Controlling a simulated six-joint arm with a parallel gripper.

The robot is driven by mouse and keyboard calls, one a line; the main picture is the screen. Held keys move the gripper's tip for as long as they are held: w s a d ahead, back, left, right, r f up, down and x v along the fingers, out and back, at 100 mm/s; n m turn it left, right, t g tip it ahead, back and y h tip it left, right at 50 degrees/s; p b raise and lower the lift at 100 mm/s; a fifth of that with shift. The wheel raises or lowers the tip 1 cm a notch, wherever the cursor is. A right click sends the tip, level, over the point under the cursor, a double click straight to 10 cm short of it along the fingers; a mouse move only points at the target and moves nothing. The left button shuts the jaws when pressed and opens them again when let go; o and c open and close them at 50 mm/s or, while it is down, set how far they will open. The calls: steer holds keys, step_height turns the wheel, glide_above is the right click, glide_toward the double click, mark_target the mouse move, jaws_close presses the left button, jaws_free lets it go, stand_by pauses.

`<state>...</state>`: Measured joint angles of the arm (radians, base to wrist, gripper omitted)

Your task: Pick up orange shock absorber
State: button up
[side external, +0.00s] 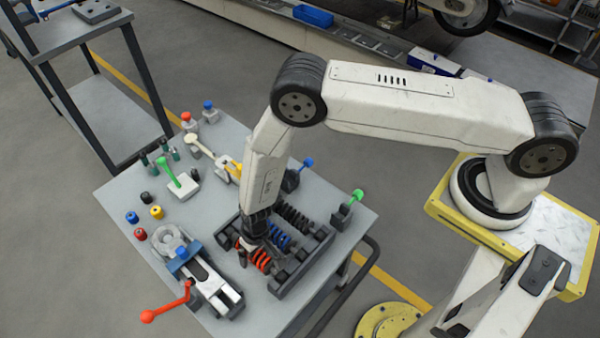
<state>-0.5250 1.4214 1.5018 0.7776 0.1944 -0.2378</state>
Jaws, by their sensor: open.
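The orange shock absorber (261,262) lies in a dark rack (309,260) on the grey table, at the rack's front left. My gripper (245,260) points down at the left end of the orange shock absorber, close over it. Its jaws are open, but the fingers are small and dark, so I cannot tell whether they touch the shock absorber. A blue shock absorber (279,239) and a black one (296,218) lie in the same rack behind the orange one. My arm and gripper hide part of the rack's left side.
A vise (208,283) with a red-orange handle (166,303) stands left of the rack. Several levers with coloured knobs, including a green one (357,195) and a blue one (307,163), stand around it. Small coloured caps (156,212) lie at the left. The table's front right corner is clear.

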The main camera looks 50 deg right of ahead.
stand_by(0.5)
jaws_close()
